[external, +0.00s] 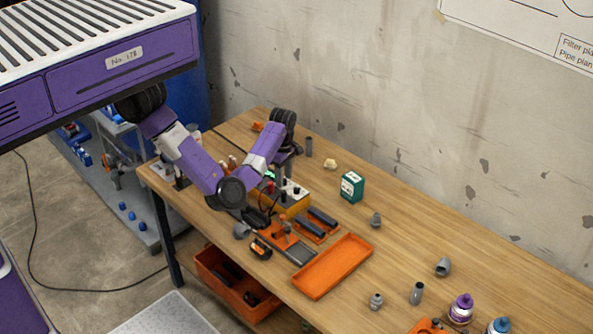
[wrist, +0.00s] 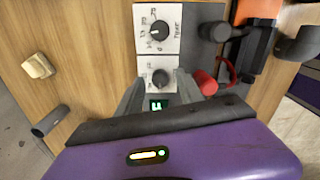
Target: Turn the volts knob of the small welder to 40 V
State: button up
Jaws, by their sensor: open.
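The small welder (external: 296,196) stands on the workbench, partly hidden by my arm. In the wrist view its white panel shows two black dial knobs. The upper knob (wrist: 159,32) has a printed scale and a sideways word that looks like TIME. The lower knob (wrist: 160,77) lies between the tips of my gripper (wrist: 157,80); its scale is partly hidden and its label cannot be read. A small green-lit display (wrist: 157,104) shows below it, its digits unclear. My gripper is open, a finger on each side of the lower knob; contact cannot be told.
A red terminal (wrist: 205,83) with a red cable is close to the right finger, and a black connector (wrist: 214,31) is above it. An orange tray (external: 333,266), a green box (external: 352,186) and loose pipe fittings stand on the bench. The bench beyond the box is mostly clear.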

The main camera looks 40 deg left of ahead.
jog(key=shift+f, duration=0.3)
grip_shut()
